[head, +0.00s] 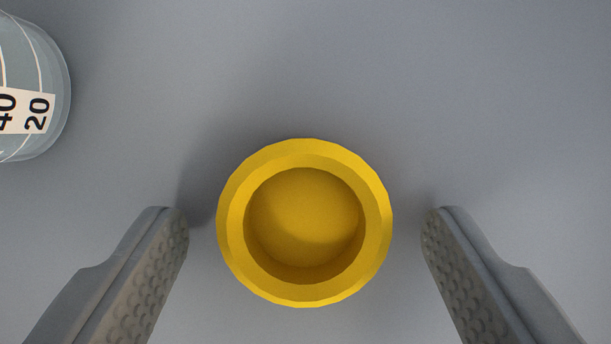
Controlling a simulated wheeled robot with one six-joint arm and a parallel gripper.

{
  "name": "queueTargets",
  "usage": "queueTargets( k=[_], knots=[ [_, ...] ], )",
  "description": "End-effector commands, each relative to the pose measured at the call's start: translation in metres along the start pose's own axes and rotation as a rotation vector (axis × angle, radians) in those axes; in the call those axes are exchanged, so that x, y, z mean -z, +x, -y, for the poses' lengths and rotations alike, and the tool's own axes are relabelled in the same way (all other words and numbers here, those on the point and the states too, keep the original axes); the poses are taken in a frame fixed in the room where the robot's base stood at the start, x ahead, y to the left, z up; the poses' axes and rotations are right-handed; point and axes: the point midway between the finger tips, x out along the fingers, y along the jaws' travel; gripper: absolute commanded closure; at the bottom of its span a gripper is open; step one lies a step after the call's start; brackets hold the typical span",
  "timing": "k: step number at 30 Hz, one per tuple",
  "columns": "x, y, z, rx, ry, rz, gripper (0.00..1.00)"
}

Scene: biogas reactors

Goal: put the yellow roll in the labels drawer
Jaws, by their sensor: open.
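The yellow roll (231,223) stands on end on a plain grey surface, seen from above, with a round hollow in its top. My gripper (305,222) is open, with one finger to the left of the roll and one to the right. A gap shows between each finger and the roll, so neither finger appears to touch it. The labels drawer is not in view.
A clear glass or plastic vessel (58,75) with a white scale strip marked 40 and 20 is cut off at the upper left edge. The grey surface (480,90) is bare at the top and right.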

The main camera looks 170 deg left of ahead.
Motion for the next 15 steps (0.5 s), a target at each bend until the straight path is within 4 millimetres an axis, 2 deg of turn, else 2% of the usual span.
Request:
queueTargets(
  k=[1, 8, 10, 11, 15],
  knots=[
    [0.0, 0.0, 0.0001, 0.0, 0.0, 0.0, 0.3],
    [-0.0001, -0.0001, 0.0001, 0.0, 0.0, 0.0, 0.75],
    [-0.0001, -0.0001, 0.0001, 0.0, 0.0, 0.0, 0.76],
    [-0.0001, -0.0001, 0.0001, 0.0, 0.0, 0.0, 0.79],
    [0.0, -0.0005, 0.0001, 0.0, 0.0, 0.0, 0.79]
  ],
)
